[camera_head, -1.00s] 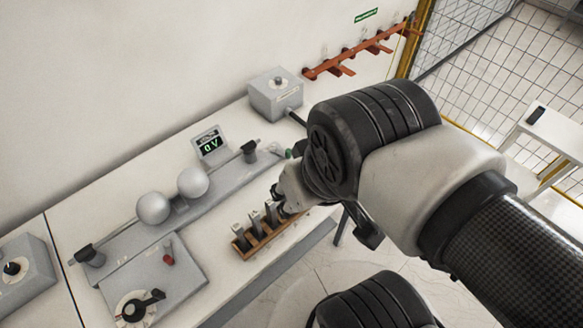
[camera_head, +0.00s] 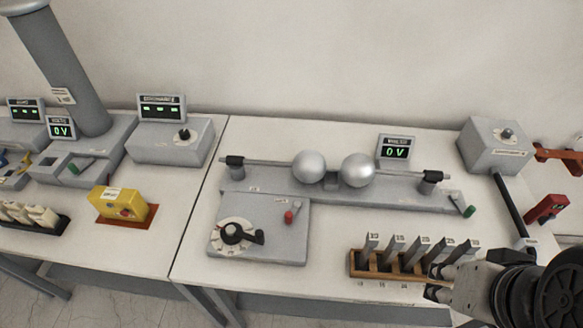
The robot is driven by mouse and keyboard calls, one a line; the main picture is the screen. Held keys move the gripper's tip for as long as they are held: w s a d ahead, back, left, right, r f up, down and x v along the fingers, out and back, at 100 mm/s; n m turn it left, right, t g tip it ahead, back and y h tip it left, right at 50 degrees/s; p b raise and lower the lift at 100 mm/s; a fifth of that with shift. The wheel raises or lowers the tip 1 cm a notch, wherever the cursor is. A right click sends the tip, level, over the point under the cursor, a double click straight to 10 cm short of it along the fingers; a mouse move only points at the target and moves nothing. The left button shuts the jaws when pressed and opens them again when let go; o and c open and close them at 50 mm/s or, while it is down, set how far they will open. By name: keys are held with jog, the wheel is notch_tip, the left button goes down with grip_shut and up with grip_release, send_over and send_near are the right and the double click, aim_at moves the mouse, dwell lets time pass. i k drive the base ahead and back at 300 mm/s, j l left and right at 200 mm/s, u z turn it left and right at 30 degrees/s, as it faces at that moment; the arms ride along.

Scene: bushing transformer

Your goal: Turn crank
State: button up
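A black crank handle (camera_head: 241,235) sits on a round white dial on a flat grey box (camera_head: 280,246), left of centre on the right-hand table. The crank's knob end points to the right. A small red-tipped lever (camera_head: 290,214) stands on the same box. My gripper (camera_head: 436,282) is at the lower right, well to the right of the crank and apart from it. It is by the right end of a wooden rack, and its fingers overlap the rack in the picture. I cannot tell whether the fingers are open or whether they touch anything.
Behind the box, two metal spheres (camera_head: 333,169) sit on a long grey stand. The wooden rack (camera_head: 385,272) holds several grey blocks. Grey boxes with displays and a yellow block (camera_head: 122,205) are on the left table. The tabletop between box and rack (camera_head: 330,255) is clear.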

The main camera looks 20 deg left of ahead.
aim_at(231, 231)
jog(key=k+u, duration=0.1)
jog(key=u, duration=1.4)
jog(key=i+l+z, duration=0.15)
jog(key=i+z, duration=0.15)
jog(key=i, duration=0.1)
